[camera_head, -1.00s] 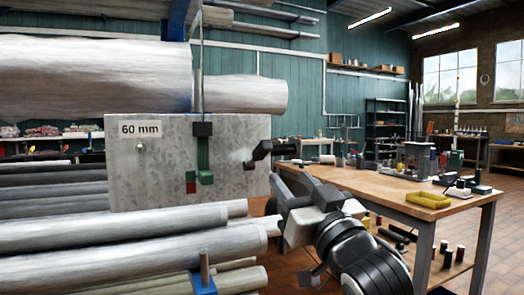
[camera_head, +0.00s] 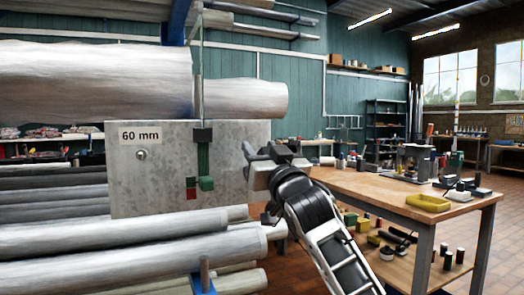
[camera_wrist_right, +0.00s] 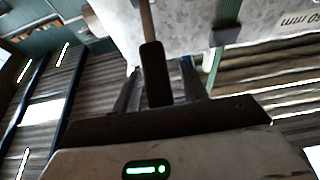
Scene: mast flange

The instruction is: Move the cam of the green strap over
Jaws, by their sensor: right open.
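The green strap (camera_head: 203,160) hangs down the front of a grey metal plate (camera_head: 150,185) labelled 60 mm. It has a black block (camera_head: 202,135) at its top, a green block (camera_head: 206,184) at its lower end and a small red piece (camera_head: 191,188) beside that. My right gripper (camera_head: 248,160) is at the plate's right edge, right of the strap. In the right wrist view its open fingers (camera_wrist_right: 160,72) stand either side of a black grip (camera_wrist_right: 155,70) on a thin rod (camera_wrist_right: 147,20). Contact cannot be told. The strap (camera_wrist_right: 228,12) also shows there.
Large pale rolls (camera_head: 95,80) lie above the plate and more rolls (camera_head: 120,240) lie below it. A wooden workbench (camera_head: 385,190) with a yellow tray (camera_head: 428,202) stands at the right. A blue post (camera_head: 178,22) rises above the plate.

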